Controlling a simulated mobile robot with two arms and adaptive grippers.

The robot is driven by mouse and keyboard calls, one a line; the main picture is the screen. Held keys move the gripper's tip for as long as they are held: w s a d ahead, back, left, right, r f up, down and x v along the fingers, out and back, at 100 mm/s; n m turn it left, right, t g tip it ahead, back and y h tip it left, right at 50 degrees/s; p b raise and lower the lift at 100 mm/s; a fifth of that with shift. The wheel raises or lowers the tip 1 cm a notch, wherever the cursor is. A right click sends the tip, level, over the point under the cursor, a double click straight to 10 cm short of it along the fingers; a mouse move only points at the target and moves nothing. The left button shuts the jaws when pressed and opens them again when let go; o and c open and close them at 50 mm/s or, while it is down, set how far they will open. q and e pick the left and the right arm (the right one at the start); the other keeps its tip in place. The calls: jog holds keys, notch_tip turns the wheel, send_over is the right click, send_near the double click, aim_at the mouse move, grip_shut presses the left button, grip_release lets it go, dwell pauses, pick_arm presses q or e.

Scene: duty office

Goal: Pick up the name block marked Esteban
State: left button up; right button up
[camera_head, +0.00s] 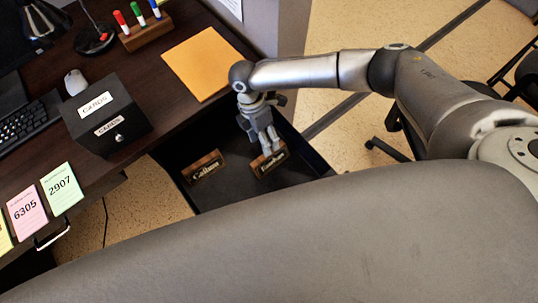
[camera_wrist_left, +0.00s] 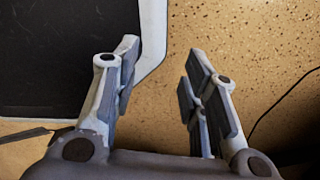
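The name block that seems to read Esteban (camera_head: 270,163) lies in an open dark drawer in the head view. It is a brown wooden block with a pale script label, partly covered by my fingers. My right gripper (camera_head: 269,148) points down onto it from above, its fingertips at the block's upper edge. Whether they are closed on it I cannot tell. A second name block (camera_head: 204,167), with a different name, lies to its left in the drawer. My left gripper (camera_wrist_left: 160,65) is open and empty in the left wrist view, above the speckled floor.
The drawer (camera_head: 230,188) sticks out beside the dark desk (camera_head: 150,75). On the desk are an orange envelope (camera_head: 202,62), a black card box (camera_head: 106,114), a marker stand (camera_head: 146,32), a mouse (camera_head: 75,82) and numbered notes (camera_head: 62,188). Chair parts stand at the right.

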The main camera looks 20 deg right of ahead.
aim_at(271, 159)
jog(key=shift+s+f, duration=0.1)
jog(key=shift+f, duration=0.55)
jog(key=x, duration=0.3)
jog(key=shift+s+f, duration=0.25)
jog(key=shift+f, duration=0.05)
jog(key=shift+s+d+f, duration=0.1)
jog(key=shift+f, duration=0.3)
jog(key=c, duration=0.5)
pick_arm(q)
jog(key=shift+w+r, duration=0.25)
jog(key=shift+w, duration=0.15)
pick_arm(e)
grip_shut()
